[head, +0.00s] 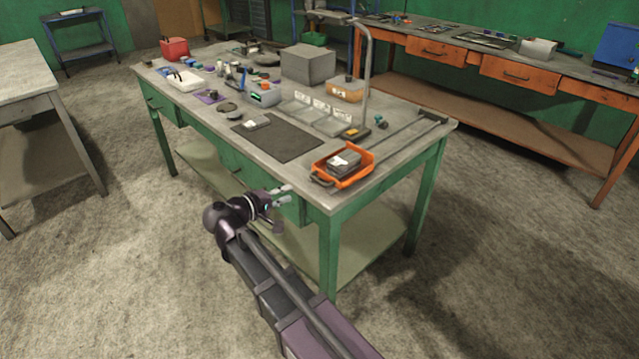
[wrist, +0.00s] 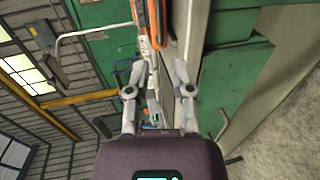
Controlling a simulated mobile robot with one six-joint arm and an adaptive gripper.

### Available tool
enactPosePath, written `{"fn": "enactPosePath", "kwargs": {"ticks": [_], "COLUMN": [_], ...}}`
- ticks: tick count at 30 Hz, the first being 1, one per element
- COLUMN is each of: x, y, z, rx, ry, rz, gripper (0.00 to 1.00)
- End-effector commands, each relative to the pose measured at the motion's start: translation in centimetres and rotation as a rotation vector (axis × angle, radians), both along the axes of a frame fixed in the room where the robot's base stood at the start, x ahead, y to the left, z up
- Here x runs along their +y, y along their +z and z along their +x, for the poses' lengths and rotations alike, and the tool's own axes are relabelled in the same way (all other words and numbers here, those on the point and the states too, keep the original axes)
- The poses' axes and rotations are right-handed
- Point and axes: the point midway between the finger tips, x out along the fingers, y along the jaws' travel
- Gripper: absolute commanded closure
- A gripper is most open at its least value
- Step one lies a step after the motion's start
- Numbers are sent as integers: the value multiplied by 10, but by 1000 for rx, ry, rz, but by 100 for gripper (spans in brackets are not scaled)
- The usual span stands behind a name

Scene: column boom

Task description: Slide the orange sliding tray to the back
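The orange sliding tray (head: 357,176) sits at the near right corner of the green-legged workbench, at the front end of two dark rails (head: 400,132). It holds grey blocks with a white label, and a dark handle (head: 321,181) is on its near left side. My gripper (head: 286,195) is left of and below the tray, off the bench's front edge and apart from the tray. In the wrist view, the fingers of my gripper (wrist: 157,76) are spread with nothing clearly held. The tray's orange edge (wrist: 141,18) shows beyond them.
The rails run across the bench top (head: 235,130) to a dark end stop (head: 433,116) at the far edge. A curved metal post (head: 366,80) stands left of the rails. A dark mat (head: 277,139) lies left of the tray. The rails look clear behind it.

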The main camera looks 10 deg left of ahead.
Motion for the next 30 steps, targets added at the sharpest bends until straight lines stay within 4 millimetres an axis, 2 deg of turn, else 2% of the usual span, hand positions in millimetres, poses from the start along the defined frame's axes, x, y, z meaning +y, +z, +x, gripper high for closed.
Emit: {"fn": "enactPosePath", "kwargs": {"ticks": [21, 30], "x": [-57, -72], "y": [-22, -27], "z": [73, 93], "rx": [0, 0], "ry": [-3, -1], "rz": [-1, 0], "gripper": [70, 70]}}
